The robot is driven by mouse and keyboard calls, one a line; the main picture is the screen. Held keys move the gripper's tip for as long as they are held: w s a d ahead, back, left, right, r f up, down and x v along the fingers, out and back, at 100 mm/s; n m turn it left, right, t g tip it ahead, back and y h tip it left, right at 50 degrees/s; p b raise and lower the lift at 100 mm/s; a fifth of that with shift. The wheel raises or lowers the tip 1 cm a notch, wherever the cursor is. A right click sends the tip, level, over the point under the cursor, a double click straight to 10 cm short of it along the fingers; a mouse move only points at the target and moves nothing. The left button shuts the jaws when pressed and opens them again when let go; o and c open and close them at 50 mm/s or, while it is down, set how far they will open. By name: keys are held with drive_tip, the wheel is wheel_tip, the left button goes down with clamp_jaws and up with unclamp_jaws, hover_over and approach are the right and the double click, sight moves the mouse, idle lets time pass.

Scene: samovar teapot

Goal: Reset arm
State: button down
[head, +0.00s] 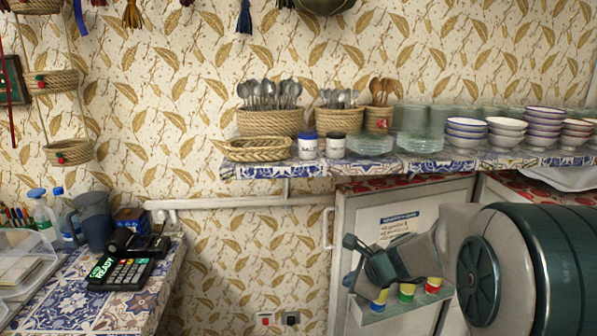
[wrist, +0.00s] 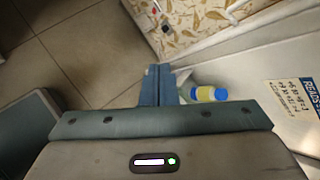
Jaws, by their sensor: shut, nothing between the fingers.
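My gripper (head: 347,262) shows at the lower right of the head view, in front of a white cabinet door. It is shut and empty. In the wrist view my gripper (wrist: 158,84) points away from the camera, its two blue-grey fingers together. My arm fills the lower right corner of the head view. No samovar or teapot can be made out in either view.
A tiled shelf (head: 330,167) above my gripper holds bowls (head: 465,130), glass dishes and baskets of spoons. The cabinet door (head: 345,225) stands close behind my gripper. A tiled counter (head: 125,305) holds a card terminal (head: 120,272).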

drive_tip(key=s+a+r+n+g+p, duration=0.25)
drive_tip(key=s+r+n+p, duration=0.25)
drive_tip(key=s+r+n, duration=0.55)
drive_tip(key=s+d+r+n+h+p, duration=0.1)
drive_tip(key=s+d+n+h+p, duration=0.1)
drive_tip(key=s+n, duration=0.3)
drive_tip(key=s+d+r+n+g+h+p, duration=0.1)
drive_tip(key=s+d+n+h+p, duration=0.1)
drive_tip(key=s+n, duration=0.4)
drive_tip(key=s, duration=0.3)
drive_tip(key=shift+s+r, duration=0.15)
drive_tip(key=shift+r, duration=0.25)
drive_tip(key=shift+d+g, duration=0.1)
drive_tip(key=shift+g, duration=0.15)
